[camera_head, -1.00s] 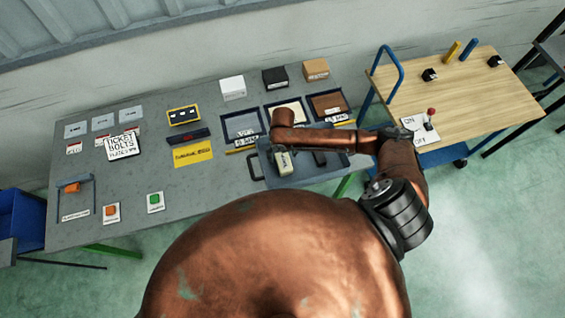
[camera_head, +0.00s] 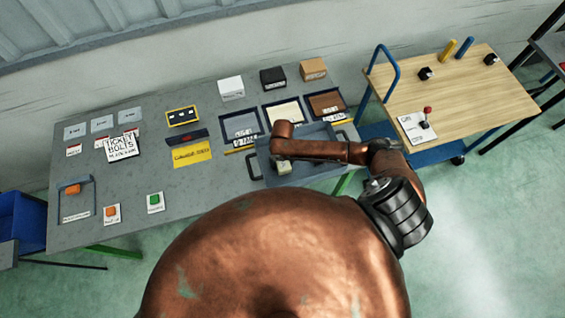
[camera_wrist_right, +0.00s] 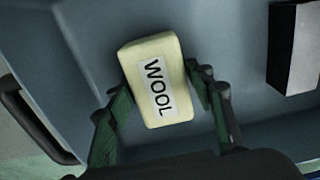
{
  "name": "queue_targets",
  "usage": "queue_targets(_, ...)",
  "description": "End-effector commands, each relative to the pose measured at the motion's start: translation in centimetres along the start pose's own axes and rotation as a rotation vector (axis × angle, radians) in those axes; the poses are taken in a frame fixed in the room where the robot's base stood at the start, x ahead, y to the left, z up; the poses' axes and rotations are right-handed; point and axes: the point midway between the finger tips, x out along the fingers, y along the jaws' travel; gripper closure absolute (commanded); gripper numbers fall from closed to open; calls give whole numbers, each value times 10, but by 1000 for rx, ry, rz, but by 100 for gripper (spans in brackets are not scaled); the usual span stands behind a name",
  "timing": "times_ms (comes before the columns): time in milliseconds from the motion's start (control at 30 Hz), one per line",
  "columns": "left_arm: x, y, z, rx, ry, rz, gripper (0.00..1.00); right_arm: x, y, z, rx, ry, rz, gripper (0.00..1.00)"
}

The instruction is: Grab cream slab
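The cream slab (camera_wrist_right: 152,50), with a white label reading WOOL, shows in the right wrist view. My right gripper (camera_wrist_right: 160,88) has one finger on each side of it, close against its side edges. I cannot tell whether both fingers press on it. In the head view the slab (camera_head: 284,168) shows at the left inside of the grey-blue tray (camera_head: 262,170), just below the end of my right arm. The right fingers are hidden there by the arm. My left gripper is not in view.
A dark block (camera_wrist_right: 293,48) with a white face is to the right in the tray. Bins with lighter and brown contents (camera_head: 326,104) are behind the tray. A ticket sign (camera_head: 122,147) and buttons are to the left. A wooden-topped cart (camera_head: 465,95) stands right.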

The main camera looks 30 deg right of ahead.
Motion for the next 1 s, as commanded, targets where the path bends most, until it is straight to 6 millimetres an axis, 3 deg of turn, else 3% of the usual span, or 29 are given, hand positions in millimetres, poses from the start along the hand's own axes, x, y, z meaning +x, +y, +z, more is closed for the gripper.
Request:
queue_targets(400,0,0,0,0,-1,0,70,0,0,0,0,0,0,81)
queue_targets(767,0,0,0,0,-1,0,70,-5,0,1,0,-1,0,81)
queue_targets(1000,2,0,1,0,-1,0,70,-37,0,-4,-2,-1,1,81)
